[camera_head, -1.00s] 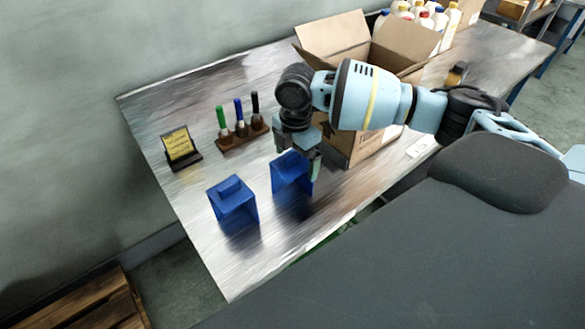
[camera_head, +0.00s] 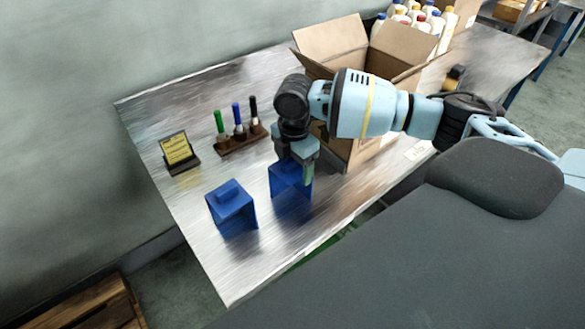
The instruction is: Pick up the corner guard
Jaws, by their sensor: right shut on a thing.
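Two blue corner guards stand on the metal table. The left corner guard (camera_head: 232,206) stands free near the front left of the table. The right corner guard (camera_head: 291,190) is under my right gripper (camera_head: 297,168), which points down and is shut on its upper part. The gripper and wrist hide the top of this guard. I cannot tell whether its lower edge touches the table. My left gripper is not in view.
An open cardboard box (camera_head: 352,148) stands behind my right arm, with several bottles (camera_head: 418,18) beyond it. A marker rack (camera_head: 243,140) and a small yellow sign (camera_head: 179,151) stand at the back left. The metal table (camera_head: 205,265) is bare at the front left.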

